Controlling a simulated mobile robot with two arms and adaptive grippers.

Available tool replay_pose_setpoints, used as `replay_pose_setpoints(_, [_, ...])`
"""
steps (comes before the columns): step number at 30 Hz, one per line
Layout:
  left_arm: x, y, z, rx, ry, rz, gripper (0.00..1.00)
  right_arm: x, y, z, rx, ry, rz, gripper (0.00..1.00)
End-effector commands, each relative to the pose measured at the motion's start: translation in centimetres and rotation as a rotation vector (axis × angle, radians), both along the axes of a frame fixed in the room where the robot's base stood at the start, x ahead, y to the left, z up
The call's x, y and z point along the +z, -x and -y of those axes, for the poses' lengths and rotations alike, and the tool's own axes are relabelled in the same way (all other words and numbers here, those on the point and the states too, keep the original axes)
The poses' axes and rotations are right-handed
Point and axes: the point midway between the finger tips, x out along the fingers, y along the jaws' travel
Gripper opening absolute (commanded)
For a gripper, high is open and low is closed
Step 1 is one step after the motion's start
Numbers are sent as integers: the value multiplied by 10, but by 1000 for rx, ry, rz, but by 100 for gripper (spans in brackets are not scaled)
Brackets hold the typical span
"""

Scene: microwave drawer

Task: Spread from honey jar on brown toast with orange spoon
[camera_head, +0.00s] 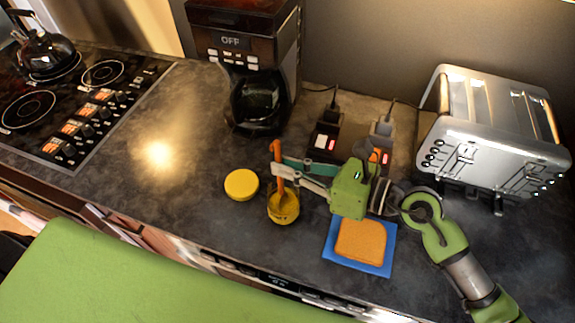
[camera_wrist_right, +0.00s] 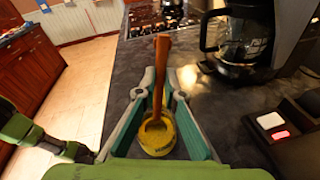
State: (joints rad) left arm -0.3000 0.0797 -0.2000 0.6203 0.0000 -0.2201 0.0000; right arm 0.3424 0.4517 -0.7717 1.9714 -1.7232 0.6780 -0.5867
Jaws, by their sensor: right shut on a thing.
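The honey jar (camera_head: 284,210) stands open on the dark counter, with yellow honey inside. The orange spoon (camera_head: 278,162) stands upright with its lower end in the jar. My right gripper (camera_head: 276,170) is shut on the spoon's handle above the jar. In the right wrist view the spoon (camera_wrist_right: 161,75) rises between the fingers (camera_wrist_right: 158,90), and the jar (camera_wrist_right: 157,137) is below. The brown toast (camera_head: 361,240) lies on a blue square plate (camera_head: 340,258) to the right of the jar. My left gripper is not in view.
A yellow lid (camera_head: 241,184) lies left of the jar. A coffee maker (camera_head: 245,60) stands behind, and a silver toaster (camera_head: 495,130) stands at the right. A power strip (camera_head: 325,145) with plugs is behind my gripper. A stove (camera_head: 60,100) with a kettle (camera_head: 45,50) is at the left.

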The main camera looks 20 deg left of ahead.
Motion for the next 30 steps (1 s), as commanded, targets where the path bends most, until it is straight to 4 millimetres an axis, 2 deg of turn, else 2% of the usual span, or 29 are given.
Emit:
replay_pose_setpoints(1, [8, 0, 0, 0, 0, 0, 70, 9, 0, 0, 0, 0, 1, 0])
replay_pose_setpoints(16, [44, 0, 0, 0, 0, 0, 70, 48, 0, 0, 0, -1, 0, 0])
replay_pose_setpoints(30, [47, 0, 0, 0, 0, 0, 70, 53, 0, 0, 0, -1, 0, 0])
